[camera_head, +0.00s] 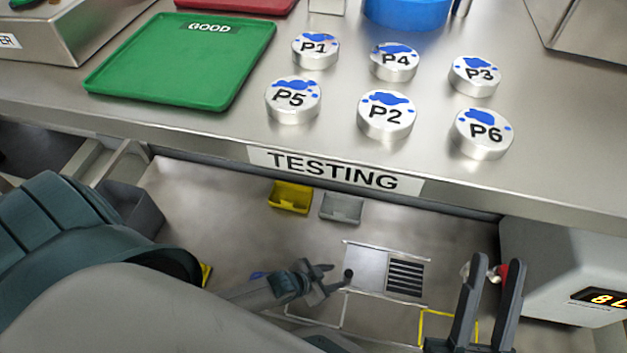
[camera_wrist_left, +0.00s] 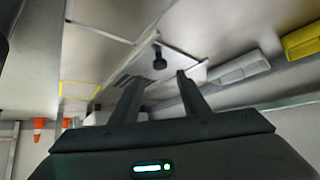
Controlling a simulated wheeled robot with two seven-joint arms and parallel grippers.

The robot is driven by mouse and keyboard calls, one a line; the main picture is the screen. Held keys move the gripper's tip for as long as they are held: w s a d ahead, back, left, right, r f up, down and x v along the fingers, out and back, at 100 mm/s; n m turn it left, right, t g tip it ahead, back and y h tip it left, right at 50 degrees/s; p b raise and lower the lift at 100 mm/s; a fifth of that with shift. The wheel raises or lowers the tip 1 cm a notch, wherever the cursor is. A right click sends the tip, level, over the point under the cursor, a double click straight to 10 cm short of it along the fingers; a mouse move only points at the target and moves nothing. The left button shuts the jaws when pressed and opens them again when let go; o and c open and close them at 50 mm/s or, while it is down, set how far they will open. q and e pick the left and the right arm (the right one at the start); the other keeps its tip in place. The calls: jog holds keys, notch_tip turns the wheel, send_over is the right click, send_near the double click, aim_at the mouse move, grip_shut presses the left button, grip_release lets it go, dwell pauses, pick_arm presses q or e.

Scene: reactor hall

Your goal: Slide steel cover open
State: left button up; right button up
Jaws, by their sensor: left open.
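The steel cover (camera_head: 368,265) is a pale flat plate low in the head view, with a dark knob (camera_head: 347,276) at its left edge. A dark slatted grille (camera_head: 405,278) shows just right of the plate. My left gripper (camera_head: 328,279) is open beside the knob, on its left. In the left wrist view the knob (camera_wrist_left: 159,58) stands ahead of and between the two spread fingers (camera_wrist_left: 160,80), with no visible contact. The cover (camera_wrist_left: 182,60) lies behind it. My right gripper (camera_head: 497,262) is open and empty, fingers pointing up, at the lower right.
A steel table labelled TESTING (camera_head: 335,172) crosses above, carrying several round P-marked pucks and a green GOOD tray (camera_head: 185,62). A yellow bin (camera_head: 290,198) and a grey bin (camera_head: 342,208) sit beyond the cover. A grey box with a display (camera_head: 565,270) stands at right.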

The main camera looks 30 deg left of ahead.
pick_arm(q)
jog(key=p+v, duration=0.3)
jog(key=v, duration=0.7)
pick_arm(e)
jog(key=w+a+f+g+h, duration=0.1)
jog(key=w+f+g+h, duration=0.1)
jog(key=f+g, duration=0.4)
jog(key=shift+w+f, duration=0.65)
jog(key=shift+f, duration=1.3)
